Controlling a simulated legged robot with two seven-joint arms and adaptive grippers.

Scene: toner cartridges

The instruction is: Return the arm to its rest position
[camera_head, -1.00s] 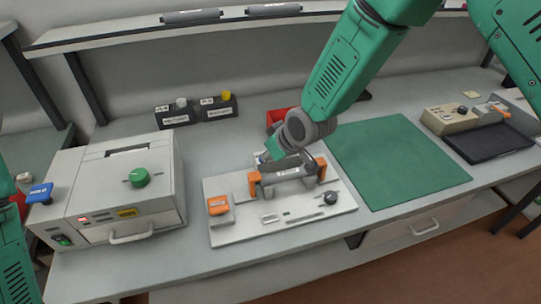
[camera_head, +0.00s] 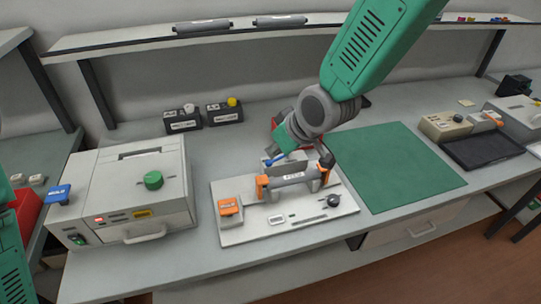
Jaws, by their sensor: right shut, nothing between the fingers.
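My right arm (camera_head: 370,45) comes down from the top. Its gripper (camera_head: 292,142) is shut and empty, just behind and above the fixture. The arm and wrist hide part of the fingers. A dark cartridge (camera_head: 292,179) with a white label lies in the fixture between two orange end pieces. The pale fixture plate (camera_head: 245,236) stands on the bench, with an orange block (camera_head: 229,208) on its left and a black knob (camera_head: 333,200) on its right. Part of my left arm (camera_head: 12,260) shows at the lower left edge; its gripper is out of view.
A green mat (camera_head: 395,165) lies clear on the right. A shelf above holds two rollers (camera_head: 201,25).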

